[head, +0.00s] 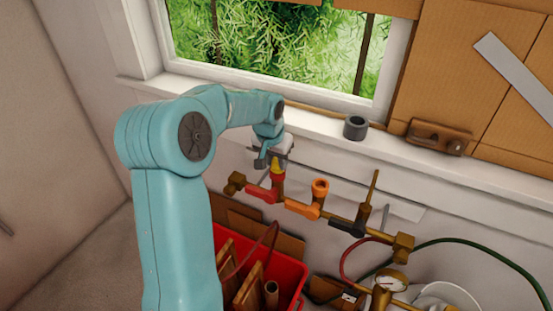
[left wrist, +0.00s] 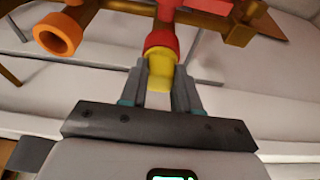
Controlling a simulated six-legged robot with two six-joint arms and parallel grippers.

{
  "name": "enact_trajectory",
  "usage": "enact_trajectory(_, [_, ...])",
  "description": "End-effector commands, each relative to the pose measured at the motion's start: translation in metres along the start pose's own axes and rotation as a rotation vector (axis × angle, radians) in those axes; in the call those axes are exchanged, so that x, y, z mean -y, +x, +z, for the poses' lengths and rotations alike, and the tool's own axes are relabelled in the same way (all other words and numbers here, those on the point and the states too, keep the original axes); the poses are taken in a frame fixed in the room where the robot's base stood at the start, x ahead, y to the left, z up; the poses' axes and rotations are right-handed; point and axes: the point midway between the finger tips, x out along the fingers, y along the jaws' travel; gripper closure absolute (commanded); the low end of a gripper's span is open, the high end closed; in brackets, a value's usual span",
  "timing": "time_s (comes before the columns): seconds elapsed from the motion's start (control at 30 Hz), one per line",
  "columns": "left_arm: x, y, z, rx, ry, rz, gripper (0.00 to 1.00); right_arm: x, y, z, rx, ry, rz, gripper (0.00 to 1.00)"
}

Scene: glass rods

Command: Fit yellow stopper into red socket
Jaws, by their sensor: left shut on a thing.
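The yellow stopper (head: 276,166) is between the fingers of my left gripper (head: 273,160), which is shut on it. It also shows in the left wrist view (left wrist: 160,72), between the two grey fingers (left wrist: 160,92). The red socket (head: 278,184) is directly below the stopper, on the brass pipe. In the left wrist view the stopper's end meets the red socket's rim (left wrist: 161,42) and looks in line with it. How deep the stopper sits inside is hidden by the rim. My right gripper is not in view.
An orange socket (head: 320,187) stands open to the right on the same pipe, then a black fitting with a thin brass rod (head: 373,187). A dark ring (head: 355,127) sits on the windowsill. A red crate (head: 290,265) with wooden pieces and a pressure gauge (head: 391,281) are below.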

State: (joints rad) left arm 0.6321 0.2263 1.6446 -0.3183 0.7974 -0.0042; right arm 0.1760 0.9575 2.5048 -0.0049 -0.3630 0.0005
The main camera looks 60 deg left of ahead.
Motion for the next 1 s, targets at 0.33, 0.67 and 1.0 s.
enact_trajectory(0.33, [0.000,0.001,0.000,0.001,0.000,0.000,0.58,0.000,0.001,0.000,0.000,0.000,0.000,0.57])
enact_trajectory(0.67, [0.000,-0.024,-0.001,-0.001,0.000,0.000,0.58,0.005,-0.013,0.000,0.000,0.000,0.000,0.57])
enact_trajectory(1.0, [0.000,-0.054,-0.001,-0.001,0.001,0.000,0.58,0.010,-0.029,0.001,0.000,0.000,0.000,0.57])
